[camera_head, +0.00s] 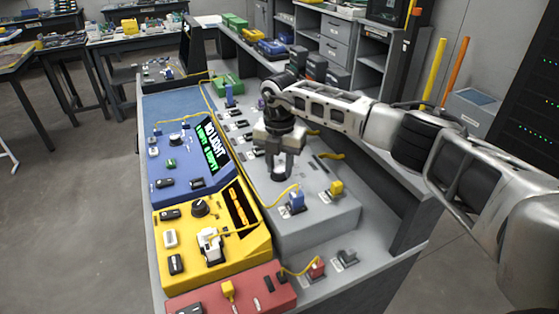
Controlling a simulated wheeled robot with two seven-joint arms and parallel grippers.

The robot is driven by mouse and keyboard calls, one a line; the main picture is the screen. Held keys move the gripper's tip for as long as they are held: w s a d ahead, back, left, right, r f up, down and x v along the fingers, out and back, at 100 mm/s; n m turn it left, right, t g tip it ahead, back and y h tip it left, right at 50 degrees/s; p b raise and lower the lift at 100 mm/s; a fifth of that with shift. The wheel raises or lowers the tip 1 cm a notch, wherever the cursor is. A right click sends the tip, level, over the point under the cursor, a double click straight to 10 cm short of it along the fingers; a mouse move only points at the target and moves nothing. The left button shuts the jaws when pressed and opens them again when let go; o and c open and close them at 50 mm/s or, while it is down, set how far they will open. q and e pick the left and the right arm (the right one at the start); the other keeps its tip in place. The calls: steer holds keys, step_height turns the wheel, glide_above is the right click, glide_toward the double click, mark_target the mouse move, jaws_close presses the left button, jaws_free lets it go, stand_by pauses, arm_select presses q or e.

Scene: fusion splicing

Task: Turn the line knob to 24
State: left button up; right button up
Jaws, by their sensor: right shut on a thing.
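My right gripper (279,166) points down over the top of the grey console (318,213). Its fingers are shut on a small round knob (279,177) on that console. The fingers and wrist cover most of the knob, so its pointer and any number scale cannot be read. The knob seems to be the line knob, but I can read no label for it. A screen (212,145) on the blue panel shows "NO LIGHT" in white with green text below. My left gripper is not in view.
A yellow unit (232,257) with a black dial (200,207) stands to the left, and a red unit (240,297) is in front. Shelves line the back.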

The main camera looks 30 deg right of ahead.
mark_target(279, 169)
steer(key=shift+w+r+m, duration=0.1)
steer(key=shift+m, duration=0.5)
steer(key=o, duration=1)
steer(key=shift+r+b, duration=0.85)
steer(key=shift+r, duration=7.1)
steer(key=shift+f, duration=0.1)
